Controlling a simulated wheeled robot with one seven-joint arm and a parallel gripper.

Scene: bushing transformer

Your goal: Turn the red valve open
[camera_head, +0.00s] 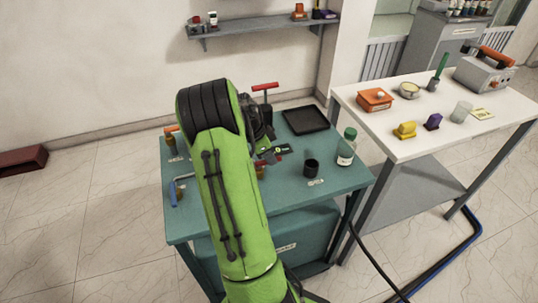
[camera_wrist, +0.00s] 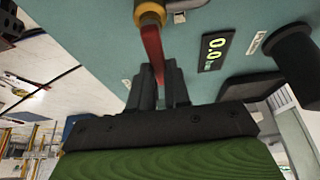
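The red valve handle (camera_wrist: 151,44) shows in the wrist view as a flat red lever running from a brass-yellow valve body (camera_wrist: 150,13) down between my fingers. My gripper (camera_wrist: 160,72) has its two dark fingers close together, one on each side of the lever, with little gap left. The lever's far end is hidden between the fingers. In the head view my green arm covers most of the valve, and my gripper is largely hidden behind it. A small display (camera_wrist: 214,52) reading about 0.0 lies right of the valve; it also shows in the head view (camera_head: 283,149).
On the teal table (camera_head: 330,187) stand a black cup (camera_head: 311,168), a bottle with a green cap (camera_head: 346,148), a black tray (camera_head: 305,120) and a red T-handle (camera_head: 265,87). A white table (camera_head: 400,147) with several items stands at the right.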

